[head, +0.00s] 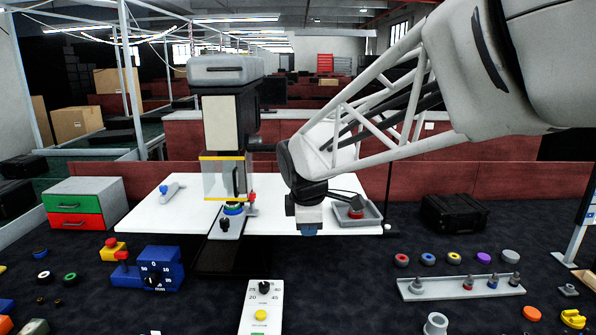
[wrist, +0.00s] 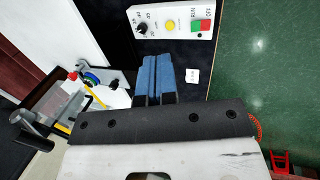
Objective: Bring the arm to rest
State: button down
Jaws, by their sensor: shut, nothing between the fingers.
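My gripper (head: 309,229) hangs from the arm near the middle of the head view, above the front edge of the white table (head: 165,215). Its blue fingers point down and sit together with nothing between them. In the wrist view the blue fingers of my gripper (wrist: 157,80) also lie side by side, shut and empty. They show just below a white control panel in that picture, apart from it. My arm reaches in from the upper right of the head view.
A press-like machine (head: 223,120) stands left of my gripper. A grey tray (head: 372,222) with a red-based part lies just right of it. The control panel (head: 261,318), blue dial box (head: 160,268) and a peg rack (head: 460,291) stand nearer the front.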

jog(key=s+d+f+m, duration=0.1)
jog(key=s+d+m, duration=0.4)
jog(key=s, duration=0.4)
jog(key=s+d+f+m, duration=0.2)
jog(key=s+d+m, duration=0.3)
jog(key=s+m, duration=0.2)
jog(key=s+d+f+m, duration=0.2)
jog(key=s+d+m, duration=0.4)
jog(key=s, duration=0.5)
jog(key=shift+s+g, duration=0.35)
jog(key=shift+g, duration=0.05)
